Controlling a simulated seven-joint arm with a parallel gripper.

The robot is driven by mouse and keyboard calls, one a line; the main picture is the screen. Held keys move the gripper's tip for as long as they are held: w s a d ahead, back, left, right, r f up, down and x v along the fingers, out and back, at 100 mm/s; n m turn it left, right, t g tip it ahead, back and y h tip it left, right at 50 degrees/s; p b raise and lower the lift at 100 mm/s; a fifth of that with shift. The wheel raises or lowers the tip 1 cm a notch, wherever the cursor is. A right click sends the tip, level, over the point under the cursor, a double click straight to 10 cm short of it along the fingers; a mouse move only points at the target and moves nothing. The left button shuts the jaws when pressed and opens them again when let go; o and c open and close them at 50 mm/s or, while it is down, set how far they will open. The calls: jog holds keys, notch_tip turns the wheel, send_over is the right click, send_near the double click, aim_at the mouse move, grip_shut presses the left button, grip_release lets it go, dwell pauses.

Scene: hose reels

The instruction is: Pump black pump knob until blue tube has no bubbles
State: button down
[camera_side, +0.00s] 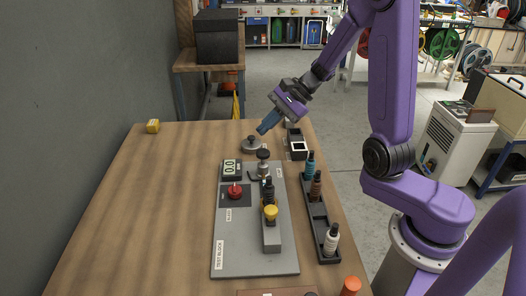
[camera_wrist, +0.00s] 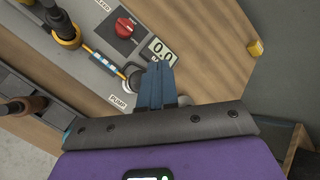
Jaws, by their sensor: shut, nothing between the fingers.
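The black pump knob (camera_side: 263,154) stands on its grey base at the far end of the test block (camera_side: 230,255). In the wrist view the knob (camera_wrist: 134,76) is beside my fingers, partly hidden by them. The blue tube (camera_wrist: 102,59) runs along the block toward the pump, with pale breaks in the blue that look like bubbles. In the side view the tube is too small to judge. My gripper (camera_side: 263,128), with blue fingers, is shut and empty, above and beyond the knob, apart from it. Its fingertips (camera_wrist: 159,64) also show in the wrist view.
A red dial (camera_side: 235,191) and a display (camera_side: 231,169) reading 0.0 sit on the block. A yellow-topped fitting (camera_side: 270,212) stands upright there. A dark rack (camera_side: 318,222) with several bottles lies to the right. A yellow block (camera_side: 153,126) sits far left; the left table is clear.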

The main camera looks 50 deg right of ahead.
aim_at(262, 152)
jog(key=shift+f, duration=2)
jog(key=shift+f, duration=0.1)
dwell(0.5)
jog(key=shift+f, duration=0.3)
jog(key=shift+f, duration=1.25)
dwell(1.4)
jog(key=shift+r, duration=1.7)
jog(key=shift+r, duration=0.1)
jog(key=shift+r, duration=2.4)
